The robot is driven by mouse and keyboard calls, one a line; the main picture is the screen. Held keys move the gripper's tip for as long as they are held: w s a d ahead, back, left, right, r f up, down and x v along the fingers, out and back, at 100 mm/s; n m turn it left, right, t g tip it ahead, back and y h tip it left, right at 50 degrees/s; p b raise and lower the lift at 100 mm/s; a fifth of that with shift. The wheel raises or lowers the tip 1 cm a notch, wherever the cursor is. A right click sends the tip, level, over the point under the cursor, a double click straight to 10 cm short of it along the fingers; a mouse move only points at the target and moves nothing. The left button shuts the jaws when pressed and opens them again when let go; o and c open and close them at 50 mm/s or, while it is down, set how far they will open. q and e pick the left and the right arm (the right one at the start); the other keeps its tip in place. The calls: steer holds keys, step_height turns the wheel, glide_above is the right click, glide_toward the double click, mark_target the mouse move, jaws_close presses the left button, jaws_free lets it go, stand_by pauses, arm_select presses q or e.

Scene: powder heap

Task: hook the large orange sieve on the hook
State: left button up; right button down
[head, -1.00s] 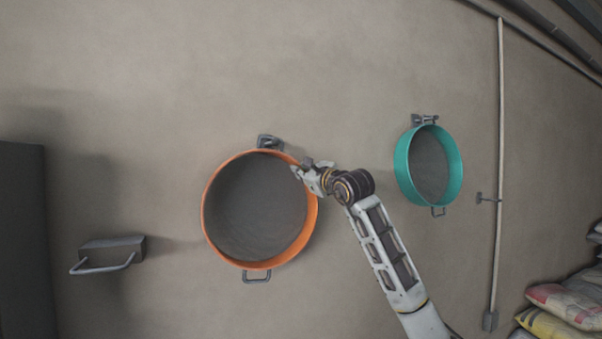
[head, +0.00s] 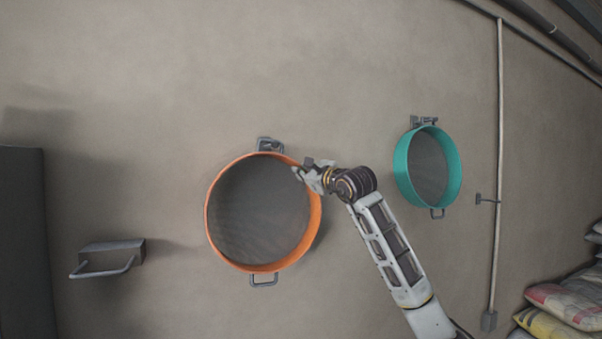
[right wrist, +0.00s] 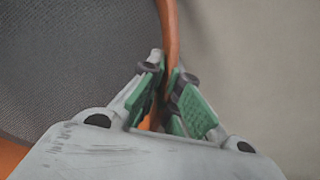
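The large orange sieve (head: 314,222) is up against the wall, its mesh facing me, with one grey handle at the bottom. Its top handle overlaps a grey wall hook (head: 264,142); I cannot tell whether the handle sits over the hook or just in front of it. My right gripper (head: 303,172) is at the upper right of the sieve's rim. In the right wrist view, the green-padded fingers (right wrist: 170,92) are closed on the orange rim (right wrist: 171,35), one on each side, with mesh at the left. My left gripper is not in view.
A teal sieve (head: 400,170) hangs on another hook (head: 424,121) to the right. A grey wall bracket with a bar (head: 112,257) is at the lower left. A dark cabinet (head: 25,240) stands at the left edge. A vertical pipe (head: 499,150) and stacked sacks (head: 565,305) are at the right.

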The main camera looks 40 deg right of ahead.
steer(key=shift+s+d+r+n+g+p, duration=0.25)
steer(key=shift+r+p, duration=0.1)
steer(key=shift+p, duration=0.15)
steer(key=shift+s+d+r+n+g+p, duration=0.15)
steer(key=shift+r+n+p, duration=0.15)
steer(key=shift+p, duration=0.2)
stand_by(0.8)
steer(key=c, duration=2)
jaws_free()
steer(key=shift+a, duration=0.1)
steer(key=shift+f, duration=0.1)
steer(key=o, duration=0.6)
